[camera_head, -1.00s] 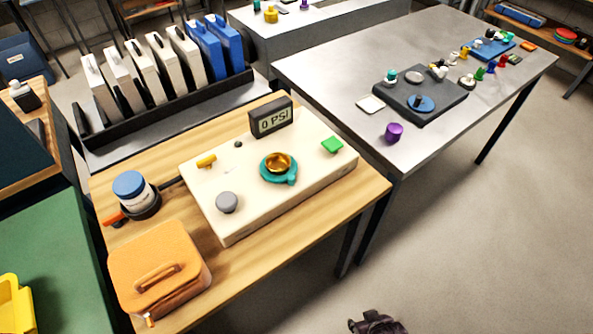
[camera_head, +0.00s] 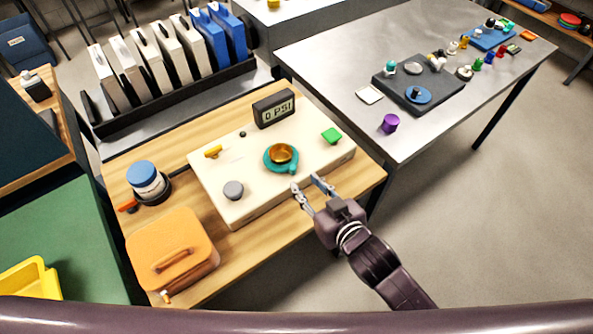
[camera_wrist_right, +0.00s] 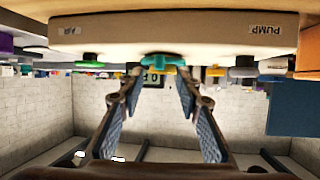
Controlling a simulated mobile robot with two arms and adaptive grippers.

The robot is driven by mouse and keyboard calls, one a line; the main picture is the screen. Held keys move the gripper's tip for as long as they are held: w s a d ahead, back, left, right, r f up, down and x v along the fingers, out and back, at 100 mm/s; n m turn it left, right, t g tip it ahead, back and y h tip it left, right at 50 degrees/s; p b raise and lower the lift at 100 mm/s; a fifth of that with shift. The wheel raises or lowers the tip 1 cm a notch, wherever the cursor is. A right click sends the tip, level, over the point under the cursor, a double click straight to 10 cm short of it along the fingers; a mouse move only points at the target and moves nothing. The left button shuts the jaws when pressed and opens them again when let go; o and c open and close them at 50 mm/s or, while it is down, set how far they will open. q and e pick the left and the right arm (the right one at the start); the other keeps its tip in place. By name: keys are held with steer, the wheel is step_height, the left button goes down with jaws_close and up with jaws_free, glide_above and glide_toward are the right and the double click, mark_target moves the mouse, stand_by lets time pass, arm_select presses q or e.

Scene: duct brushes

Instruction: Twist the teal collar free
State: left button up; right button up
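The teal collar (camera_head: 279,168) is a ring with a tab at its front right. It sits around a brass-coloured cup (camera_head: 283,152) on top of the cream box (camera_head: 215,190). My right gripper (camera_head: 304,183) is open and empty, its fingers pointing at the collar from the box's front edge, apart from it. In the right wrist view, which looks upside down, the collar (camera_wrist_right: 165,60) shows ahead, roughly between the open fingers (camera_wrist_right: 158,92). My left gripper is not in view.
The box carries a grey knob (camera_head: 233,190), a green button (camera_head: 331,135), a yellow lever (camera_head: 213,151) and a display (camera_head: 274,109) reading 0 PSI. An orange case (camera_head: 170,245) and a blue-lidded jar (camera_head: 147,178) stand left. A metal table (camera_head: 340,65) stands right.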

mark_target(295, 171)
steer(key=x, duration=0.6)
steer(key=shift+w+a+f+p, duration=0.15)
steer(key=shift+w+f+p, duration=0.05)
steer(key=shift+w+p, duration=0.1)
jaws_close()
